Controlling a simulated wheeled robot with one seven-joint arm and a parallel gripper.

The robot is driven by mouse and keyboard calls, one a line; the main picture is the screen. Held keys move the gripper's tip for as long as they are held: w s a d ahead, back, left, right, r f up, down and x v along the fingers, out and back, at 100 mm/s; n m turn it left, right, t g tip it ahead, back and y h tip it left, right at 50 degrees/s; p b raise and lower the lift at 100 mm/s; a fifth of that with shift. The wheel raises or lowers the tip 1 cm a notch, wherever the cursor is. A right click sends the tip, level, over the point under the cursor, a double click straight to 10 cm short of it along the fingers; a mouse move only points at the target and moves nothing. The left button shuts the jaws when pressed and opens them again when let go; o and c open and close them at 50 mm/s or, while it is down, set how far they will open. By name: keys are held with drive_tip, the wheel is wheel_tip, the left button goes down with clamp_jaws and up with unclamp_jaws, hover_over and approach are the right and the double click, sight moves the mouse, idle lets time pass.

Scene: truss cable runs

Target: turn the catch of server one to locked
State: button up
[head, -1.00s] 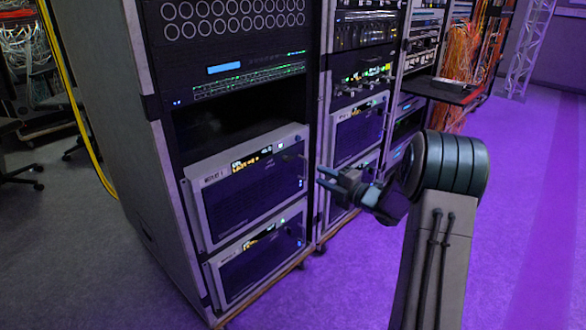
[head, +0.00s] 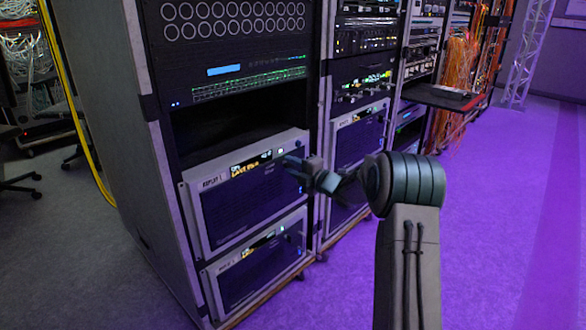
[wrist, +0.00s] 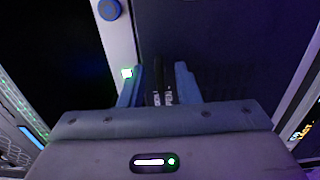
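The upper server (head: 245,208) sits in the near rack with a silver frame, a dark front panel and a lit display strip; its label is too small to read surely. My gripper (head: 293,168) is at the upper right edge of this server front. In the wrist view a slim dark catch (wrist: 158,84) with small white lettering stands between the two blue-grey fingers of my gripper (wrist: 157,88). The fingers are apart, with a gap visible beside the catch. Whether either finger touches it, and its exact turn, I cannot tell.
A second server (head: 262,265) sits directly below, and a dark empty bay (head: 235,130) lies above. A neighbouring rack (head: 358,130) stands close on the right. A shelf (head: 440,97) juts out farther back. The purple-lit floor (head: 500,220) at right is clear.

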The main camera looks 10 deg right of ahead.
drive_tip(key=shift+c, duration=0.2)
clamp_jaws()
drive_tip(key=shift+r+m+p, duration=0.1)
drive_tip(key=shift+m+p, duration=0.25)
drive_tip(key=shift+m, duration=0.05)
drive_tip(key=m+p, duration=0.2)
drive_tip(key=shift+m, duration=0.4)
drive_tip(key=m+p, duration=0.3)
drive_tip(key=shift+m, duration=0.3)
drive_tip(key=m+p, duration=0.4)
drive_tip(key=m, duration=0.1)
drive_tip(key=shift+d+m, duration=0.1)
drive_tip(key=shift+m, duration=0.2)
drive_tip(key=m+p, duration=0.3)
drive_tip(key=m, duration=0.2)
